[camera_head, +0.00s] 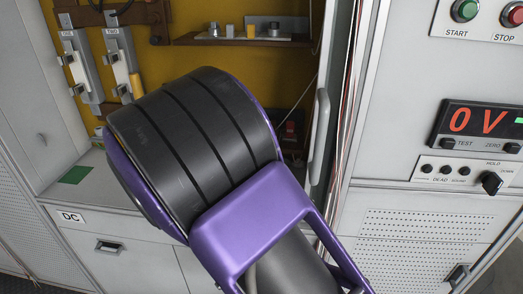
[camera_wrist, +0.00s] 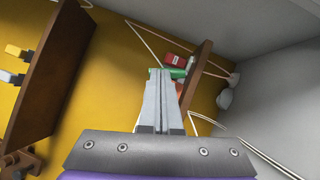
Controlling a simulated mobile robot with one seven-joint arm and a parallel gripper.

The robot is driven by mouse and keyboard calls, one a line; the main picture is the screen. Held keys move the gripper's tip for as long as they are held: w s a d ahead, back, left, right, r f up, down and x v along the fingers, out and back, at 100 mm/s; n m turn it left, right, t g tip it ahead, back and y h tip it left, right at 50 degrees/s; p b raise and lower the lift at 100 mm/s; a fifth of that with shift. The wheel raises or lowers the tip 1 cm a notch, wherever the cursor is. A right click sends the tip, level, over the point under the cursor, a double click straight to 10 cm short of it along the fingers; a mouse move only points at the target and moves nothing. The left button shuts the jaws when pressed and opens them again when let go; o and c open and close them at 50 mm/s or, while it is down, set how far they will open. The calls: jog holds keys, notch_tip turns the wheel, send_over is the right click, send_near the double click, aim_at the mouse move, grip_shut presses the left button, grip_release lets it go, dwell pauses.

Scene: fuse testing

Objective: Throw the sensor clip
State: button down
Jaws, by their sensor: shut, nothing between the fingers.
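My gripper (camera_wrist: 158,74) is shut and empty in the wrist view, its two fingers pressed together. Just past the fingertips are a red piece (camera_wrist: 176,60) and a green piece (camera_wrist: 174,72), beside a thin white cable. I cannot tell which of these, if any, is the sensor clip, or whether the fingertips touch the green one. In the head view my arm covers the gripper and much of the cabinet inside; a small red item (camera_head: 290,128) shows at the right of the arm.
A brown shelf (camera_wrist: 197,72) stands close to the right of the fingertips, and a larger brown board (camera_wrist: 48,75) is at left. White cables run along the yellow back wall (camera_wrist: 115,65). The meter (camera_head: 478,122) at right reads 0 V. Fuse holders (camera_head: 82,62) hang at left.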

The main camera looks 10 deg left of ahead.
jog(key=shift+d+r+m+g+y+b, duration=0.2)
jog(key=shift+m+g+b, duration=0.3)
jog(key=shift+m, duration=0.35)
jog(key=shift+d+r+m+g+y+b, duration=0.15)
jog(key=shift+d+m+g+b, duration=0.2)
jog(key=shift+m+b, duration=0.35)
jog(key=shift+m, duration=0.25)
jog(key=shift+a, duration=0.1)
